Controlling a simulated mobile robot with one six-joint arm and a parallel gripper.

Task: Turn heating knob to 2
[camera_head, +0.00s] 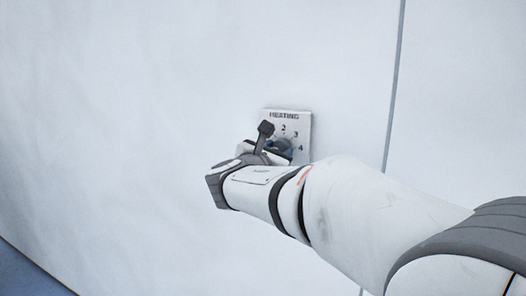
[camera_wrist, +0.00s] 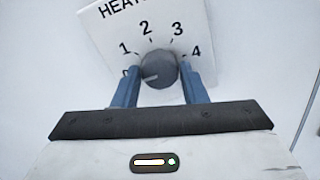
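The heating panel (camera_head: 303,122) is a white plate on the wall, marked HEATING with numbers around a dial. It shows tilted in the wrist view (camera_wrist: 100,22), with 1, 2, 3 and 4 readable and a partly hidden 0 at the left. The round dark grey knob (camera_wrist: 158,68) has a light pointer line aimed left, towards the 0. In the head view my gripper (camera_head: 280,148) covers the panel's lower left and most of the knob.
The panel sits on a broad, plain white wall (camera_head: 150,110). A dark vertical seam (camera_head: 393,90) runs down the wall right of the panel. The wall around the panel is free of other objects. A blue-grey strip (camera_head: 25,272) shows at the bottom left.

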